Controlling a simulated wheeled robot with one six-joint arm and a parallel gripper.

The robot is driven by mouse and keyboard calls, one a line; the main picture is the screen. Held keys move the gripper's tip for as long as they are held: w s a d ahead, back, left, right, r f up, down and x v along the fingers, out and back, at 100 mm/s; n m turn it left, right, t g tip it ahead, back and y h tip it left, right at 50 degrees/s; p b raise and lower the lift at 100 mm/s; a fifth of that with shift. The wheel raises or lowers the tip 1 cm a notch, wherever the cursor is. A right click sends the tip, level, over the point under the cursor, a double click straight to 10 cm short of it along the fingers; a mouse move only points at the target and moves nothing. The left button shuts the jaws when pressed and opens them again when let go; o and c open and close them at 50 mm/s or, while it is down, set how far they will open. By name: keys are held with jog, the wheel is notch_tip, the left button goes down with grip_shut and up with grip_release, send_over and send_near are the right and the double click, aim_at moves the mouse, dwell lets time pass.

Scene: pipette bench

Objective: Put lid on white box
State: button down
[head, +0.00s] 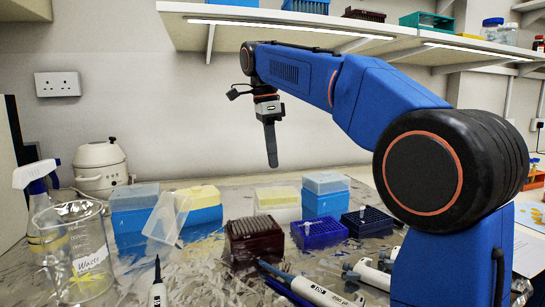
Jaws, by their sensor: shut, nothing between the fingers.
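A white box (279,214) with a pale yellow top (277,196) stands at the middle back of the bench, with no lid seen over it. A clear, frosted lid (163,221) stands tilted on the left, against or just in front of a blue box with a yellow top. I cannot tell whether it touches that box. My gripper (271,155) points down, shut and empty, high above the bench. It is above and slightly left of the white box, well apart from both box and lid.
Lidded blue boxes (325,203) (134,215) stand on both sides. A dark red rack (250,241) and a dark blue rack (319,233) stand in front of the white box. A waste beaker (75,255) is at left; pipettes (318,292) lie in front. A shelf (300,27) hangs above.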

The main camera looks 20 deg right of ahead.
aim_at(277, 187)
jog(key=shift+s+d+f+y, duration=0.1)
jog(key=shift+d+f+y, duration=0.25)
jog(key=shift+f, duration=0.2)
jog(key=shift+d+f+y, duration=0.35)
jog(key=shift+f, duration=1.95)
jog(key=shift+r, duration=2.45)
